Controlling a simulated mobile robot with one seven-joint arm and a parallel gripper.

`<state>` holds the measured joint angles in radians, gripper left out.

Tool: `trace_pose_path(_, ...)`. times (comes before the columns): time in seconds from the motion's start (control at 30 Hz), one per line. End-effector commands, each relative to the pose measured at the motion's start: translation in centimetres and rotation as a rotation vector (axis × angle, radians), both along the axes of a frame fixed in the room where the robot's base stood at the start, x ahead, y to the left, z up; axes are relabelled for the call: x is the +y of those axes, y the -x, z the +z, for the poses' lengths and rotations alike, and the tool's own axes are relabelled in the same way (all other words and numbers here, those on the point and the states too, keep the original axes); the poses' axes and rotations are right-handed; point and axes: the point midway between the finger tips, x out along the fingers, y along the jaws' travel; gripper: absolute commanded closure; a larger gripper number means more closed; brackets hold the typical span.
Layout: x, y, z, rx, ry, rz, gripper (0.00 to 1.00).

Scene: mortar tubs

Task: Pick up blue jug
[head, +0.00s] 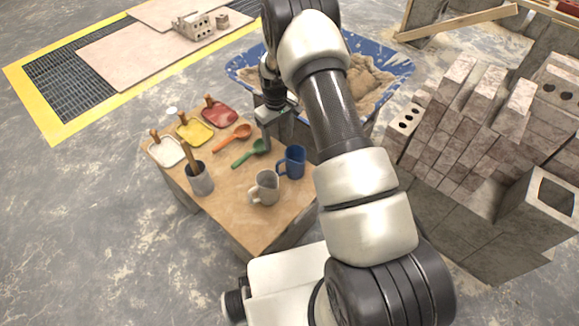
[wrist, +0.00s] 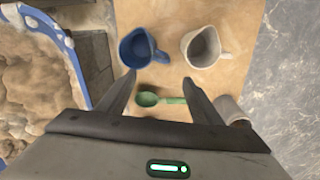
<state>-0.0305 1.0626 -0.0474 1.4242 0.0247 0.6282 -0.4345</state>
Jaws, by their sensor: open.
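The blue jug (head: 292,162) stands upright on the wooden board near its right edge, beside a white-grey jug (head: 265,188). In the wrist view the blue jug (wrist: 137,49) is at the upper left of centre, with its handle pointing right. The pale jug (wrist: 203,46) is to its right. My gripper (head: 275,135) is above the board, behind the blue jug.
A green scoop (head: 251,153) and an orange scoop (head: 232,138) lie near the jugs. A blue tub (head: 398,66) of mortar is behind; stacked bricks (head: 460,115) are right.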

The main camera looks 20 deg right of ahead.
Motion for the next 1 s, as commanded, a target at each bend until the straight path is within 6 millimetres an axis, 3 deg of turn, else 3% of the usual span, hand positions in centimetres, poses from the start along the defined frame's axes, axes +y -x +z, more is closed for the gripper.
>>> trace_pose_path(0.03, 0.0, 0.0, -1.7, 0.006, 0.002, 0.007, 0.41)
trace_pose_path(0.6, -0.3, 0.1, -12.8, 0.015, 0.002, 0.014, 0.41)
trace_pose_path(0.87, -0.4, 0.1, -14.7, 0.014, 0.002, 0.014, 0.41)
trace_pose_path(1.0, -0.4, 0.1, -16.7, 0.016, 0.002, 0.014, 0.41)
